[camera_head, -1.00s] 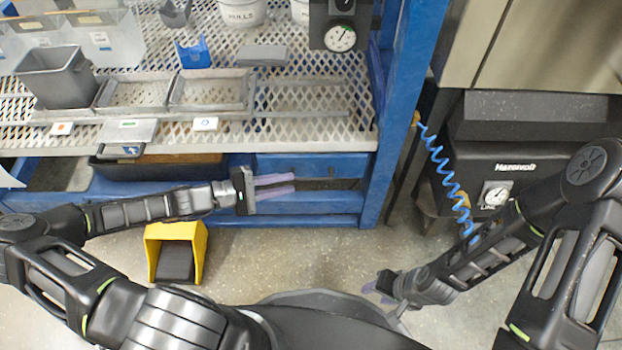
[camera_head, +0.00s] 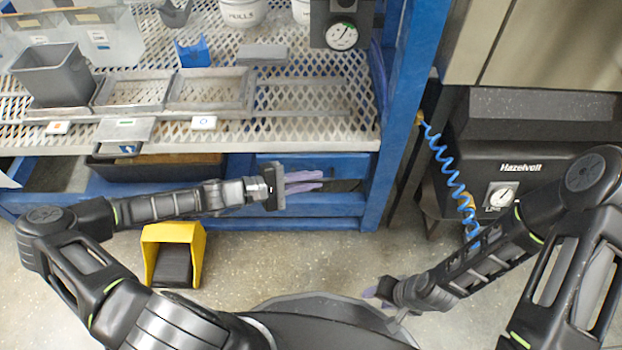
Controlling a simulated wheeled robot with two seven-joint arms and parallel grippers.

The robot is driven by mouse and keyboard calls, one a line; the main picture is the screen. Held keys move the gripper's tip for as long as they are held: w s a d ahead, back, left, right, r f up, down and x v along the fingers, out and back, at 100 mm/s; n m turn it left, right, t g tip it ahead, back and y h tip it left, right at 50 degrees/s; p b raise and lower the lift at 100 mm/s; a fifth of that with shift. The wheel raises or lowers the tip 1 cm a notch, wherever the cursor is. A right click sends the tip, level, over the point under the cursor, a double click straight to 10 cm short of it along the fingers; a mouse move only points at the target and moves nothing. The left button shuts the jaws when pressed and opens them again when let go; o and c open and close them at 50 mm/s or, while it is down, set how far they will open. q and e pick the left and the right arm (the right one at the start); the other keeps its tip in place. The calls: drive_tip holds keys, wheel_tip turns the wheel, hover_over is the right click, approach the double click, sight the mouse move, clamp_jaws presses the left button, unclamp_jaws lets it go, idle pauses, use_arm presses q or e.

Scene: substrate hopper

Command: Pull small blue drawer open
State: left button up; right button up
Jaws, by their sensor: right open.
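The small blue drawer (camera_head: 345,162) is under the right end of the perforated bench, its front facing me and looking flush with the blue frame. My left gripper (camera_head: 322,181) is at the drawer's lower front, pointing right. Its two purple fingers are apart with nothing seen between them. They cover part of the drawer's lower edge, and I cannot tell whether they touch it. My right gripper (camera_head: 372,293) is open and empty, low over the floor and well away from the drawer.
A dark open bin (camera_head: 160,167) sits under the bench left of the drawer. A yellow pedal guard (camera_head: 172,232) stands on the floor below my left arm. A blue bench post (camera_head: 400,120) rises right of the drawer. The floor before the drawer is clear.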

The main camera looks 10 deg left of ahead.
use_arm(q)
clamp_jaws()
idle(1.1)
drive_tip(key=shift+s, duration=0.1)
